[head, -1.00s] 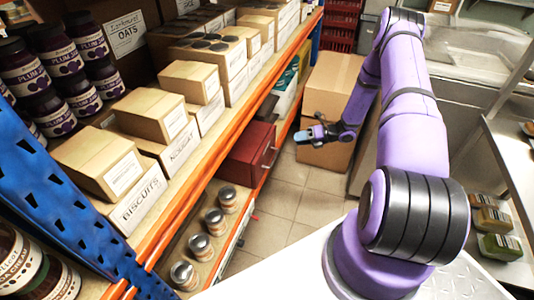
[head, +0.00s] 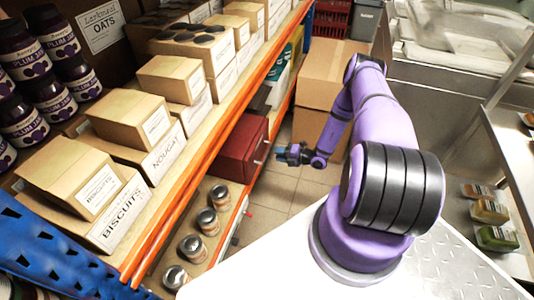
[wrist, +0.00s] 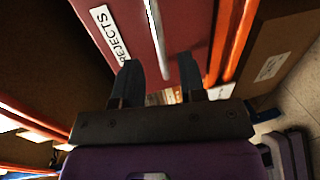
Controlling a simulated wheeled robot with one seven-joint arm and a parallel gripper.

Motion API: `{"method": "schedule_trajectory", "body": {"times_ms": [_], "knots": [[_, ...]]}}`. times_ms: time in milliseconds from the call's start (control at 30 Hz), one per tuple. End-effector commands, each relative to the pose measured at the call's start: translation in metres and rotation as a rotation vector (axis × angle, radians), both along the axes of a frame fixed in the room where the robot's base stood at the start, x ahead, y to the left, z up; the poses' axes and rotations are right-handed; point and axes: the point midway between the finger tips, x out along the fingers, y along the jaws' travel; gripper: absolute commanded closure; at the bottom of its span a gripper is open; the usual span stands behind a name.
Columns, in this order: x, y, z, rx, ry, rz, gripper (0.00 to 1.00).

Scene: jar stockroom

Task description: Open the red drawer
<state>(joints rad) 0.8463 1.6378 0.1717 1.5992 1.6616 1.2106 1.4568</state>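The red drawer (head: 240,150) is a dark red box on the lower level of the orange-edged shelving and looks closed. Its pale handle shows on the front (head: 263,155). My gripper (head: 284,154) is in front of the drawer, just right of the handle in the head view. In the wrist view the red drawer front (wrist: 185,20) carries a white "REJECTS" label, and its silver bar handle (wrist: 156,40) runs lengthwise ahead of the fingers. My gripper (wrist: 160,78) is open there, with its two dark fingers apart and nothing visibly held between them.
Cardboard boxes (head: 105,128) fill the upper shelf. A large carton (head: 325,85) stands on the floor behind my gripper. Tiled floor (head: 285,195) is clear.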

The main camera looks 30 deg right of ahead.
Motion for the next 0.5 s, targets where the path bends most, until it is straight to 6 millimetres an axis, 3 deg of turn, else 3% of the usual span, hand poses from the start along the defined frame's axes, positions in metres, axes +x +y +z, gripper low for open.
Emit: {"method": "schedule_trajectory", "body": {"times_ms": [200,500], "knots": [[0.028,0.023,-0.007,-0.001,-0.001,0.002,0.62],[0.045,0.035,-0.011,-0.001,0.0,0.001,0.62]]}}
